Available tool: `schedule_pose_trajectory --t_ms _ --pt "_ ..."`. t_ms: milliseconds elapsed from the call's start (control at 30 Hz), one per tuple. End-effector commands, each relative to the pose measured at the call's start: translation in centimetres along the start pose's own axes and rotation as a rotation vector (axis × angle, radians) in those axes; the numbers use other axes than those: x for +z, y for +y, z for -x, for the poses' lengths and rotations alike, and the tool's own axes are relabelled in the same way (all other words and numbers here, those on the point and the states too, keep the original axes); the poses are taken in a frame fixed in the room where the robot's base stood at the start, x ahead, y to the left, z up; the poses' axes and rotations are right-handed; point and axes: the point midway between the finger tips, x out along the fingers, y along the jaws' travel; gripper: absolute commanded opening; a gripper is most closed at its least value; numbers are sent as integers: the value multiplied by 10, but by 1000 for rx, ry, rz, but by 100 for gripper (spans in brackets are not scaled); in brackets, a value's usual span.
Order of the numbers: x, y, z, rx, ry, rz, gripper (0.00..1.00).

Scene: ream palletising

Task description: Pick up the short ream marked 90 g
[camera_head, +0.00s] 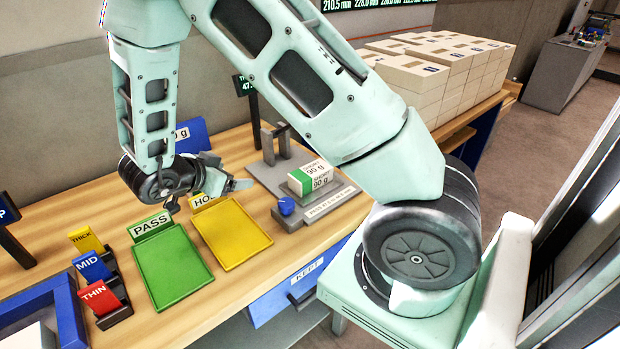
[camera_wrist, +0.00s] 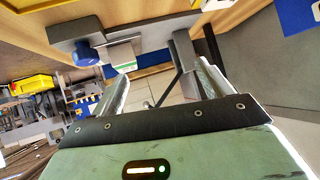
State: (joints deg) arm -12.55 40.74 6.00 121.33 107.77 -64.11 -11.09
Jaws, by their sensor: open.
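The short ream marked 90 g (camera_head: 318,182) is a white block with a green band. It sits on a grey gauge stand (camera_head: 262,174) with a blue knob, on the wooden bench. My gripper (camera_head: 243,184) is left of the ream in the head view, above the yellow HOLD tray, and apart from the ream. In the wrist view my gripper (camera_wrist: 163,75) shows its two fingers spread with nothing between them. The ream (camera_wrist: 122,53) shows there beyond the left fingertip, beside the blue knob (camera_wrist: 90,55). Part of my wrist hides the gripper's far side in the head view.
A green PASS tray (camera_head: 172,265) and a yellow HOLD tray (camera_head: 232,235) lie on the bench. THICK, MID and THIN blocks (camera_head: 92,268) stand at left. Stacked reams (camera_head: 440,75) fill the back right. A blue KEPT bin (camera_head: 290,295) is below the front edge.

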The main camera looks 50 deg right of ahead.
Motion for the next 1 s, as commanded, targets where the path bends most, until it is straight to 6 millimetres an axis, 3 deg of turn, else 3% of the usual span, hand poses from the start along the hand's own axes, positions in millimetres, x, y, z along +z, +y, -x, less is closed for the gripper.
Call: schedule_pose_trajectory --t_ms 100,233,367,800,1000 --pt "-12 34 -19 202 138 -30 78" --pt "-20 53 -24 310 210 -39 78" --pt "-27 62 -38 334 226 -39 78" --pt "-44 89 -119 329 222 -39 78" --pt "-46 94 -135 325 220 -40 78"
